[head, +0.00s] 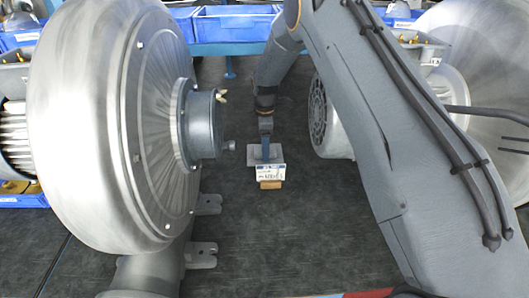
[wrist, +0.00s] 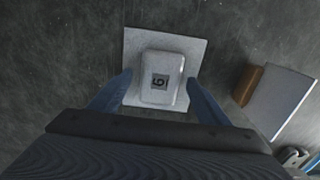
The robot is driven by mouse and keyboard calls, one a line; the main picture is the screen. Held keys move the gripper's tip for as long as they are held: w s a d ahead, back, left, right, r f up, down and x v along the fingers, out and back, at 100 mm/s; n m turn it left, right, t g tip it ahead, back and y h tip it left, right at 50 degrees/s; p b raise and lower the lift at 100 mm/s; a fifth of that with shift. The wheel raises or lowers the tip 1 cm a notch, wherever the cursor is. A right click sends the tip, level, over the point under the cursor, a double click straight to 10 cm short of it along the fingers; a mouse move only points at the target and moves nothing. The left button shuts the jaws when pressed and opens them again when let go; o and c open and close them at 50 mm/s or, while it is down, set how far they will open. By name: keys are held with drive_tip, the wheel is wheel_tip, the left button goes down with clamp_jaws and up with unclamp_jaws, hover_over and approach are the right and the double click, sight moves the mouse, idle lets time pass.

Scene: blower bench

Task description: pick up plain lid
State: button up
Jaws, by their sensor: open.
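A pale grey lid (wrist: 158,72), a raised rounded block with a dark square mark on top, stands on a flat square plate (wrist: 190,45) in the wrist view. I cannot tell whether block and plate are one piece. My gripper (wrist: 159,80) is open, with its blue-grey fingers on either side of the raised block. Whether they touch it is unclear. In the head view my gripper (head: 265,151) points down at the grey plate (head: 253,153), partly hidden behind a white card.
The white card (head: 270,172) stands in a wooden block (head: 271,185) close in front of the plate. A large metal blower housing (head: 105,120) is at left, and a finned motor (head: 330,125) at right. Blue bins (head: 235,25) line the back.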

drive_tip(key=c, duration=1.2)
drive_tip(key=shift+c, duration=0.2)
drive_tip(key=shift+r, duration=0.15)
